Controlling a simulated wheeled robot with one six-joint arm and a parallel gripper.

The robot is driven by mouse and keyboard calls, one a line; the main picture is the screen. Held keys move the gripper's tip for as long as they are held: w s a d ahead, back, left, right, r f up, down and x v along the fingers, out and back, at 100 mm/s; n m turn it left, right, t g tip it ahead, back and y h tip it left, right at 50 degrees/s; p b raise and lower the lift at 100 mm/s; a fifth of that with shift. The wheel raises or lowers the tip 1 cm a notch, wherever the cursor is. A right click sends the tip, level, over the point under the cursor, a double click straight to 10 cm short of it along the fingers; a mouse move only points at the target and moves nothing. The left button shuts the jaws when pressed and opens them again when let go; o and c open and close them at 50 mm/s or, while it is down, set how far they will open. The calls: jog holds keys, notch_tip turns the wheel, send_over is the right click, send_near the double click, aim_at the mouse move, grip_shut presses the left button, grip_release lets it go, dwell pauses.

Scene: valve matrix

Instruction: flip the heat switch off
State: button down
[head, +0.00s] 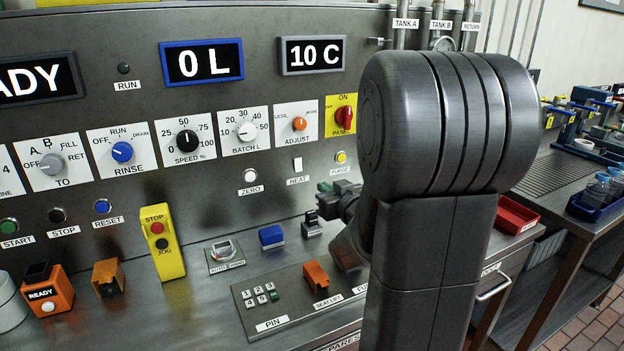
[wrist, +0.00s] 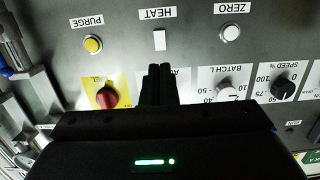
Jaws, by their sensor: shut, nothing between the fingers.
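The heat switch is a small white upright rocker (head: 297,166) on the grey panel, just above its HEAT label. It also shows in the upside-down wrist view (wrist: 159,40), beyond my fingertips. My gripper (wrist: 159,68) is shut and empty, its two dark fingers together and pointing toward the switch. A gap of panel shows between the fingertips and the switch in that picture; I cannot tell the distance in depth. The fingers cover much of the ADJUST plate there. In the head view my arm hides most of the gripper.
The yellow PURGE button (wrist: 93,44) and white ZERO button (wrist: 229,33) flank the switch. The red PANEL knob (wrist: 107,96) and BATCH L knob (wrist: 228,92) are close to my gripper. Several small devices, including a blue block (head: 271,236), stand on the bench below.

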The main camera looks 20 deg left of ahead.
aim_at(299, 171)
jog(key=p+x, duration=0.2)
jog(key=x, duration=1.1)
jog(key=shift+w+a, duration=0.2)
jog(key=shift+a, duration=0.05)
jog(key=shift+f, duration=0.15)
jog(key=shift+a+f+b, duration=0.1)
jog(key=shift+f+b, duration=0.2)
jog(key=shift+b, duration=0.95)
jog(key=shift+w+t+y+b, duration=0.1)
jog(key=shift+t+y+b, duration=0.25)
jog(key=shift+b, duration=0.75)
jog(key=shift+a+y+b, duration=0.1)
jog(key=shift+y+b, duration=0.15)
jog(key=shift+b, duration=0.35)
notch_tip(299, 171, up, 11)
jog(key=shift+f+p, duration=0.2)
jog(key=shift+p, duration=0.5)
jog(key=shift+f, duration=0.1)
